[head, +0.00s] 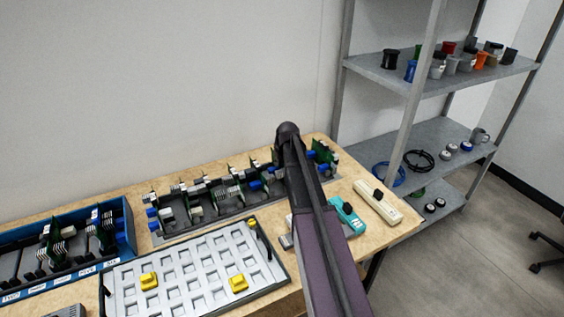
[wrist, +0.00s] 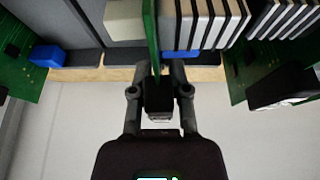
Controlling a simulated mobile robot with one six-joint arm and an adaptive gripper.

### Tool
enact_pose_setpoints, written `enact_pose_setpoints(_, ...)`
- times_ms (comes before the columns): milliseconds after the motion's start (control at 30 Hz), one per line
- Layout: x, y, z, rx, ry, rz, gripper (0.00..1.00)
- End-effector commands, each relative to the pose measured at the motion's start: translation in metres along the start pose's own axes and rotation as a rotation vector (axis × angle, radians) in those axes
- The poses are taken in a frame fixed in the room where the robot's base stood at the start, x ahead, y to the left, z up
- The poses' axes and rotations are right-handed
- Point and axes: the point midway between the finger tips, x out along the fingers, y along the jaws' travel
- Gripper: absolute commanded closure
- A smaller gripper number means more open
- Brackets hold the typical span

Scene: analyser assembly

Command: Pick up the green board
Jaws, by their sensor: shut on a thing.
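The green board (wrist: 152,30) stands edge-on in the wrist view, thin and upright, between the two fingertips of my gripper (wrist: 157,68). The fingers are closed on its edge from both sides. Other green boards show at the left (wrist: 50,75) and right (wrist: 265,70) of the wrist view, apart from my fingers. In the head view my arm covers my gripper and the board it holds. The long grey rack (head: 205,228) there carries several green boards with blue and white parts.
A white slotted tray (head: 205,262) with yellow pieces lies in front of the rack. A blue bin (head: 128,228) of boards stands left. A teal device (head: 347,214) and a beige power strip (head: 378,201) lie right. A metal shelf (head: 440,75) stands beyond the table.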

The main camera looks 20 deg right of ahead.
Motion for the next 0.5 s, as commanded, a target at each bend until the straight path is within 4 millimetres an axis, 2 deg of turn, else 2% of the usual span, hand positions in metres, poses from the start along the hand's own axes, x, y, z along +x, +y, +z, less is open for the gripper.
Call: enact_pose_setpoints(500,-0.052,0.003,-0.021,0.001,0.000,0.000,1.00)
